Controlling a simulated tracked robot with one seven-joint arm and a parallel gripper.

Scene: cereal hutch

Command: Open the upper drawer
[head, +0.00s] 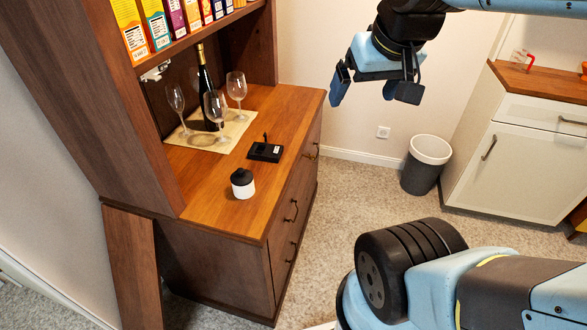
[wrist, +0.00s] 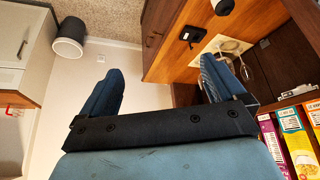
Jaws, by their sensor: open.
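The wooden hutch (head: 262,215) stands at the left in the head view, its drawer front facing right and seen at a steep angle. An upper drawer handle (head: 291,211) sits above a lower handle (head: 293,252) on the near part of the front. The drawers look shut. My gripper (head: 373,88) is open and empty, in the air right of the hutch's far end and apart from it. In the wrist view, my gripper (wrist: 160,75) has both fingers spread, with the hutch front (wrist: 160,22) beyond them.
On the hutch top stand wine glasses (head: 215,104), a dark bottle (head: 207,90), a black device (head: 265,151) and a white jar with a black lid (head: 242,184). Cereal boxes (head: 130,28) fill the shelf above. A bin (head: 426,165) and white cabinet (head: 530,155) stand right. Floor between is clear.

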